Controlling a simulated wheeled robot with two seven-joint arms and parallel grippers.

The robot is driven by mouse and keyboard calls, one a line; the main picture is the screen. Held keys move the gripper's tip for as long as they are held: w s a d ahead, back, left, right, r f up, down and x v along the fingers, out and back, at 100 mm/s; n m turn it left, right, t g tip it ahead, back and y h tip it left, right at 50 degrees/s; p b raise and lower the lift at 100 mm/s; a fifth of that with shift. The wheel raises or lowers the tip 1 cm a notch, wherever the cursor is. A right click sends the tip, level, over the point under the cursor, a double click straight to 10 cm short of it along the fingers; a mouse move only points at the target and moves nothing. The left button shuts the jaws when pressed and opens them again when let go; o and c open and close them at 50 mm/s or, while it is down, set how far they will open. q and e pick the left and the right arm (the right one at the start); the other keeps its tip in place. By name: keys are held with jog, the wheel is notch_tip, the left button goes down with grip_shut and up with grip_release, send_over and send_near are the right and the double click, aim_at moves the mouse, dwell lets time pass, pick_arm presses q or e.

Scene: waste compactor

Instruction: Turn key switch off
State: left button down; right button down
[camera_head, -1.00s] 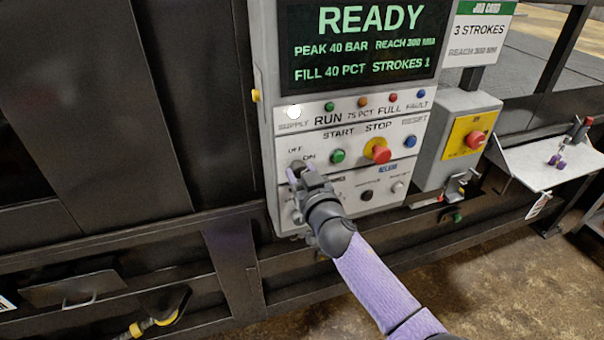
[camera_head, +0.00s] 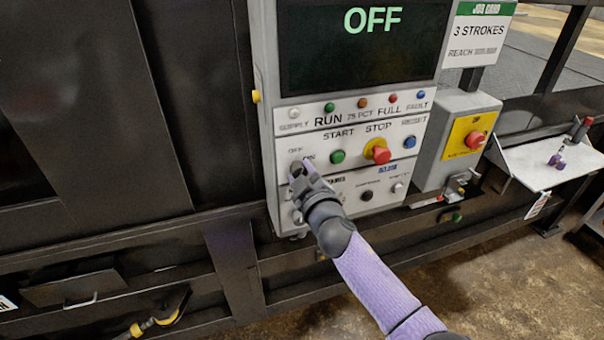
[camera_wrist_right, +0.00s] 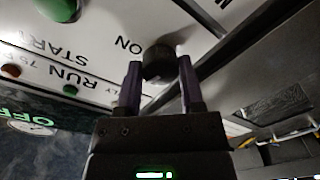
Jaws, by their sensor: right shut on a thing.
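The control panel (camera_head: 345,185) has a screen (camera_head: 365,45) that reads OFF in green. The key switch sits at the panel's left, below the OFF and ON labels; my right gripper mostly covers it in the head view. In the right wrist view the key switch (camera_wrist_right: 158,60) is a dark round knob between the two purple fingers. My right gripper (camera_head: 297,170) is shut on it, and its fingertips also show in the right wrist view (camera_wrist_right: 159,75). My left gripper is not in view.
A green start button (camera_head: 337,157), a red stop button (camera_head: 381,155) and a blue reset button (camera_head: 410,142) sit just right of my right gripper. A grey box with a red emergency button (camera_head: 474,140) stands further right. A white shelf (camera_head: 530,160) juts out beyond it.

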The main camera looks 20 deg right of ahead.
jog(key=shift+n, duration=1.9)
jog(key=shift+c, duration=1.1)
grip_release()
jog(key=shift+s, duration=0.1)
jog(key=s, duration=0.9)
jog(key=shift+s+d, duration=0.2)
jog(key=shift+s, duration=0.15)
